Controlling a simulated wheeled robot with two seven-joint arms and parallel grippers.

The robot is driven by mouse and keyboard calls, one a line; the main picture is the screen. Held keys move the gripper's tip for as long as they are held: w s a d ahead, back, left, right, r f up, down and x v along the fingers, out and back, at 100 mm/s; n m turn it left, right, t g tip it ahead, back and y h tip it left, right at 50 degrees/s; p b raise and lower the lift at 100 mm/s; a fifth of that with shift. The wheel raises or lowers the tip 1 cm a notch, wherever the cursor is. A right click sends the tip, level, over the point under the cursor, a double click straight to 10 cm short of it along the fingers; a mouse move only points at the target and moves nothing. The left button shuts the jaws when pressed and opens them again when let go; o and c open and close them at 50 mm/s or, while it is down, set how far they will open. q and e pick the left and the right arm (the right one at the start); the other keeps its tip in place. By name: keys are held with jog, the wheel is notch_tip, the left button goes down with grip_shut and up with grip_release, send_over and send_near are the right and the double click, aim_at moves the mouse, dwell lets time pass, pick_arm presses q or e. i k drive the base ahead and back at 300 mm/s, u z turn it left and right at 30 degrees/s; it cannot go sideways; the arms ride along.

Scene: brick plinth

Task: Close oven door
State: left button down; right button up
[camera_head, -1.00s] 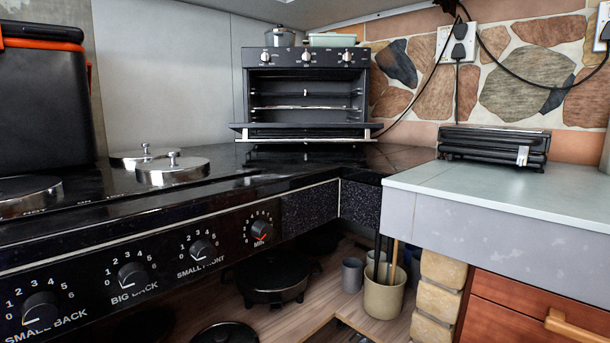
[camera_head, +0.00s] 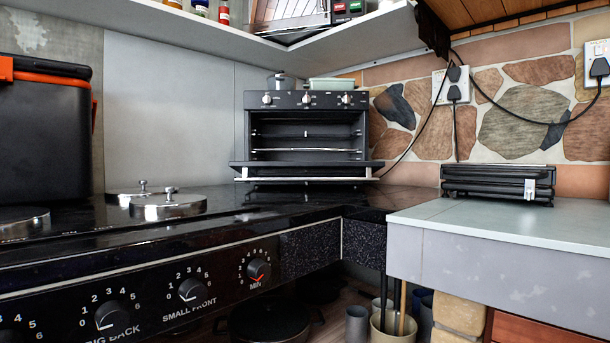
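A small black toaster oven (camera_head: 306,103) stands at the back corner of the dark countertop, facing me. Its door (camera_head: 306,172) is folded down open, sticking out towards me with a pale bar along its front edge. The dark inside shows with a wire rack across it, and no food is visible on it. Neither of my grippers shows in the head view.
A black stovetop (camera_head: 90,240) with two round metal lids (camera_head: 168,205) lies at the left front. A black box with an orange rim (camera_head: 45,125) stands at the far left. A black appliance (camera_head: 497,184) sits on the grey counter (camera_head: 520,222) at right. A shelf (camera_head: 330,35) hangs above.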

aim_at(247, 169)
jog(key=k, duration=1)
jog(key=z, duration=1.15)
jog(key=i, duration=0.95)
jog(key=u, duration=1.45)
